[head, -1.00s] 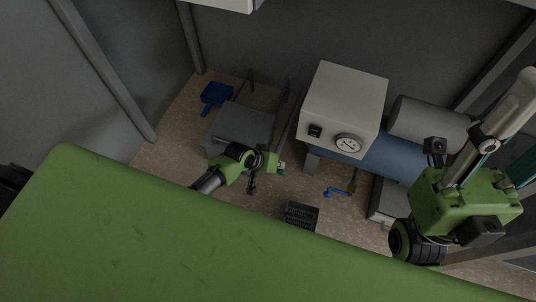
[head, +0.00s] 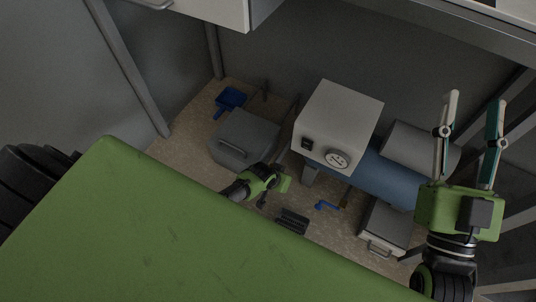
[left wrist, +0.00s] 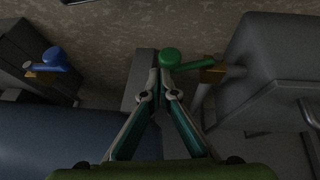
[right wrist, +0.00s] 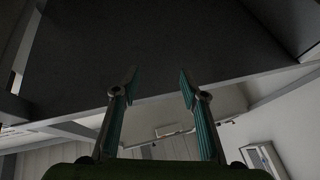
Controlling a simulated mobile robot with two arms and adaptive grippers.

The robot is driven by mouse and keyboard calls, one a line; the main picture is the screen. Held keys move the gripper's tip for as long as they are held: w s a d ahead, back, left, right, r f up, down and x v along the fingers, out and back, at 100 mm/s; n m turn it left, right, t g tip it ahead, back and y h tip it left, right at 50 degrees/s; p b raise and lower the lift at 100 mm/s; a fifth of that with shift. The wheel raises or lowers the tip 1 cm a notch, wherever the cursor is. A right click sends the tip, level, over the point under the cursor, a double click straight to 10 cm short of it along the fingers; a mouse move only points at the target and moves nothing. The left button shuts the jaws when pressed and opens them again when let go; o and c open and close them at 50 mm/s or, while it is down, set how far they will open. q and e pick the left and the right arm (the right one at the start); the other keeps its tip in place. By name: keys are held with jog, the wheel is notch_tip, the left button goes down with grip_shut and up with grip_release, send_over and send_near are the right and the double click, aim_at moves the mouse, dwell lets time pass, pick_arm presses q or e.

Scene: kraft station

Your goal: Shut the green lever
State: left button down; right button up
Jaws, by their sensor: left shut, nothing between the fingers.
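The green lever (left wrist: 190,65) shows in the left wrist view, with a round knob at its left end and a brass fitting at its right. In the head view I cannot make it out behind my left gripper. My left gripper (left wrist: 160,66) is shut and empty, its fingertips right at the knob; whether they touch it I cannot tell. In the head view its green body (head: 261,182) is low beside the table, its fingers hardly visible. My right gripper (head: 476,98) is open and empty, raised at the right with its fingers up.
A blue lever (head: 327,206) lies below the blue tank with the white gauge box (head: 340,115); it also shows in the left wrist view (left wrist: 50,60). A grey case (head: 244,138) stands left of it. The green surface (head: 180,225) fills the foreground.

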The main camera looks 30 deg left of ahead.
pick_arm(q)
jog(key=shift+d+f, duration=0.2)
jog(key=shift+f, duration=0.15)
pick_arm(e)
jog(key=shift+s+r, duration=0.15)
jog(key=shift+r, duration=0.15)
pick_arm(q)
jog(key=shift+a, duration=0.1)
jog(key=shift+a+f, duration=0.1)
jog(key=shift+a, duration=0.6)
pick_arm(e)
jog(key=shift+s+r+t, duration=0.25)
jog(key=shift+r+t, duration=0.05)
jog(key=shift+t, duration=0.1)
